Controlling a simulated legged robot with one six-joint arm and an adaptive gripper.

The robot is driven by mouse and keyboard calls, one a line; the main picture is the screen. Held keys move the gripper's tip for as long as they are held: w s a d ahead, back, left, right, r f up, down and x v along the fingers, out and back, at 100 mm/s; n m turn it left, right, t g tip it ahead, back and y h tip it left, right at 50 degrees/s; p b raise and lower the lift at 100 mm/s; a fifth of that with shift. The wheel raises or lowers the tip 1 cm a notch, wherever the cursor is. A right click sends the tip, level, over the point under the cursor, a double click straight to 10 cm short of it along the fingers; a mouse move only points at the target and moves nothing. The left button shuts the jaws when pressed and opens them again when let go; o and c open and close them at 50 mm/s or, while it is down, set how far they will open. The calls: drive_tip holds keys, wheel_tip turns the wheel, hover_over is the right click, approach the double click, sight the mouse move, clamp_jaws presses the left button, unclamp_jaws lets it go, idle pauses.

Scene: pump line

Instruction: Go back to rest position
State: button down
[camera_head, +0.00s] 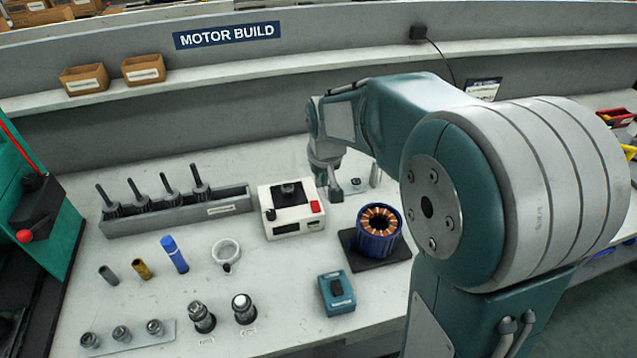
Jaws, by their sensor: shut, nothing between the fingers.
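My arm reaches from the right over the grey workbench (190,265), and its large teal and grey joint fills much of the right side of the camera_head view. My gripper (335,196) points down near the back middle of the bench, just right of the white box with a red button (290,212). Its fingers look shut and I see nothing held in them. A small metal piece (375,174) stands to the right of the gripper. A blue stator with copper windings (378,230) sits on a dark pad (362,262) in front of it.
A grey rack (180,212) holds several dark shafts at the left back. A teal machine (35,210) stands at the left edge. Several small parts, a blue marker (174,255) and a teal device (337,294) lie on the front half. A shelf with brown bins (143,69) runs behind.

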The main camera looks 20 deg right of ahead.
drive_tip(key=shift+r, duration=0.1)
idle(0.4)
drive_tip(key=s+r+t, duration=0.1)
drive_tip(key=s+r, duration=0.3)
drive_tip(key=s, duration=0.7)
drive_tip(key=s+r+t, duration=0.1)
drive_tip(key=s+r, duration=0.3)
drive_tip(key=s, duration=0.8)
drive_tip(key=shift+s+t, duration=0.15)
drive_tip(key=shift+t, duration=0.15)
